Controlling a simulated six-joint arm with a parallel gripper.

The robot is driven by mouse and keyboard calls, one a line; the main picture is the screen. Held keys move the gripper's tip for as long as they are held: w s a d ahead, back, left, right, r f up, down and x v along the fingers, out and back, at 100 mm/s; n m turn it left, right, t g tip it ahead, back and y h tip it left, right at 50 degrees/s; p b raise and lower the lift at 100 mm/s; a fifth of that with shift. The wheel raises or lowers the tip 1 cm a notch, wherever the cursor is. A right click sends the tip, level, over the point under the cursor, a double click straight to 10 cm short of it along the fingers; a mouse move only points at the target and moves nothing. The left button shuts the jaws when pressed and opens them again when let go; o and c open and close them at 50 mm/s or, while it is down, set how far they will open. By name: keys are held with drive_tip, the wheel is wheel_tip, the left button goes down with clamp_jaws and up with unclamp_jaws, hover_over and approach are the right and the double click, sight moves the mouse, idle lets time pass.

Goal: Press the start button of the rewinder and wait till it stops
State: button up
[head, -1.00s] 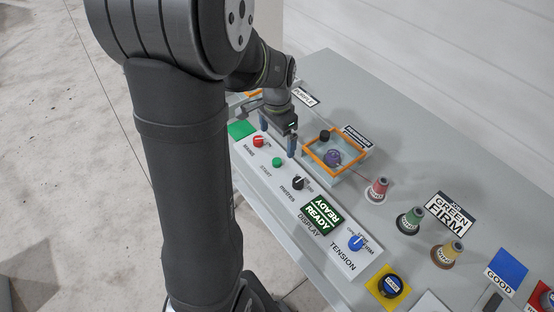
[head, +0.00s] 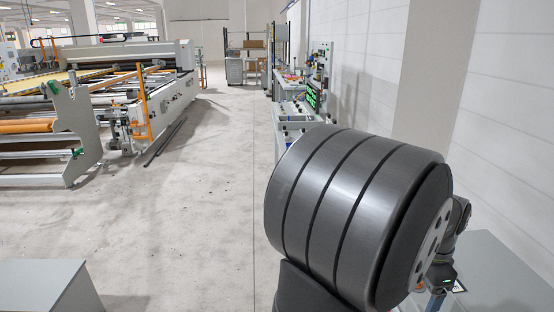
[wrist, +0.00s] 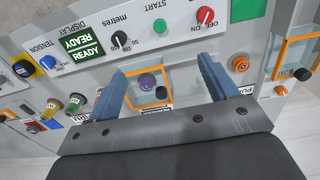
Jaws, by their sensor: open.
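In the wrist view the green start button (wrist: 160,26) sits on the white control panel, marked START. My gripper (wrist: 160,66) is open and empty, its two blue fingers pointing toward the panel, with the button beyond the gap between them. They look apart from the button. The rewinder's orange-rimmed clear box (wrist: 167,78) with a purple spool (wrist: 147,82) shows between the fingers. The green display (wrist: 82,47) reads READY. In the head view the panel is out of sight, and my arm hides much of the right side.
A red ON/OFF knob (wrist: 205,15) and a black metres knob (wrist: 118,38) flank the button. A blue tension knob (wrist: 47,62) and several thread cones stand at the left. Another orange-rimmed box (wrist: 299,57) is at the right. The head view shows a quilting machine (head: 130,75) and open floor.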

clamp_jaws()
idle(1.4)
